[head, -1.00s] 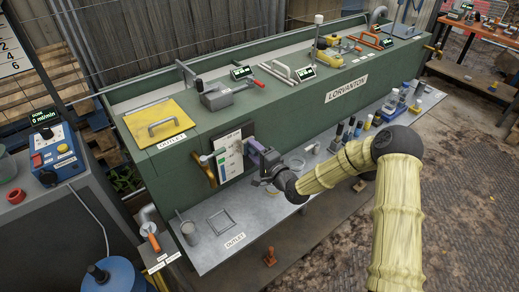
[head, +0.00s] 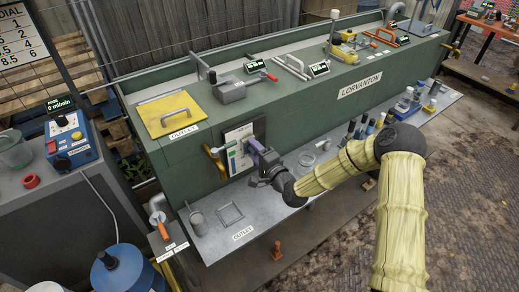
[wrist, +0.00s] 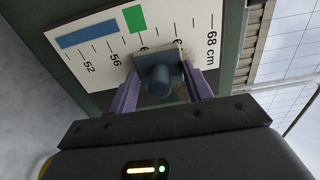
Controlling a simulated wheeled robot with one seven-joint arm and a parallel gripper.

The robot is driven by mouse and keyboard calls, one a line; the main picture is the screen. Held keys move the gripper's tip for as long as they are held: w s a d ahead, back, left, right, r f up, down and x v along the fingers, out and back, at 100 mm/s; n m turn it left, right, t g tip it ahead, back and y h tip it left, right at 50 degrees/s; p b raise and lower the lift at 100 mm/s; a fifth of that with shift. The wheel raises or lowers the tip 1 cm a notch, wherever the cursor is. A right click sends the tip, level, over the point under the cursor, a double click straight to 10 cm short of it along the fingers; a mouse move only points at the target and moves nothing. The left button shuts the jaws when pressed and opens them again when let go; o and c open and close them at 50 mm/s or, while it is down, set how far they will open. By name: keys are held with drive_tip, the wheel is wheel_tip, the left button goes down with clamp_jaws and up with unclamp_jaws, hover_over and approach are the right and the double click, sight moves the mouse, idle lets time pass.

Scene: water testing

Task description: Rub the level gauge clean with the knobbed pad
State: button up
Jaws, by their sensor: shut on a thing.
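The level gauge (head: 233,158) is a white plate with a blue bar and a green bar, on the front of the green tank. In the wrist view the gauge (wrist: 98,62) fills the top, with marks from 52 to 68 cm. My gripper (wrist: 160,82) has purple fingers shut on the blue knob of the knobbed pad (wrist: 156,73). The pad's pale edge lies against or very close to the gauge face, beside the green bar; exact contact is hard to tell. In the head view my gripper (head: 256,150) is at the gauge's right side, and the pad is mostly hidden.
A grey bench (head: 285,205) runs below the gauge, with a cup (head: 198,222) and a square frame (head: 230,213) at its left. A brass-coloured handle (head: 214,160) sits just left of the gauge. Several bottles (head: 360,128) stand to the right, beyond my forearm.

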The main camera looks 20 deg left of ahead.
drive_tip(key=shift+s+a+r, duration=0.1)
drive_tip(key=shift+s+a, duration=0.6)
drive_tip(key=shift+s, duration=0.05)
drive_tip(key=shift+r+p, duration=0.5)
drive_tip(key=shift+r, duration=0.3)
drive_tip(key=shift+d+f, duration=0.1)
drive_tip(key=shift+d, duration=0.05)
drive_tip(key=shift+w+d, duration=0.3)
drive_tip(key=shift+w, duration=0.2)
drive_tip(key=shift+w+d+b, duration=0.35)
drive_tip(key=shift+w+d, duration=0.6)
drive_tip(key=shift+w, duration=0.2)
